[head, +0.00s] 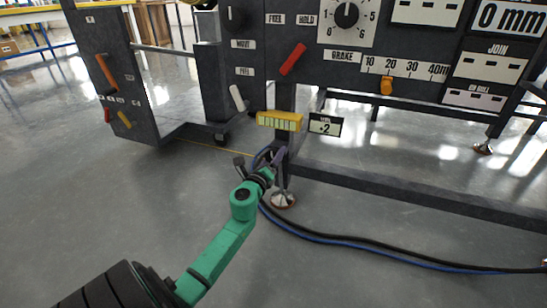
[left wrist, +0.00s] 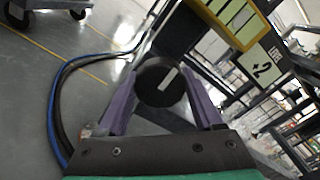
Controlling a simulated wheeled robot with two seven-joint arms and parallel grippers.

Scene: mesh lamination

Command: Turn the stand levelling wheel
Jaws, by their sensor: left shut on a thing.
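The stand levelling wheel (left wrist: 158,84) is a dark round knob with a pale mark on its face, seen in the left wrist view. It sits between the two purple fingers of my left gripper (left wrist: 163,98), which is shut on it. In the head view my left gripper (head: 268,160) is at the stand's leg, below the yellow level (head: 279,121), and hides most of the wheel. A small sign reading +2 (head: 325,125) is beside the level, and it also shows in the left wrist view (left wrist: 264,68). My right gripper is not in view.
The dark machine panel (head: 330,75) with a red lever (head: 293,59), a white lever (head: 237,98) and an orange slider (head: 386,86) stands above. A metal foot (head: 283,200) rests on the floor below my gripper. Black and blue cables (head: 360,245) run across the floor to the right.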

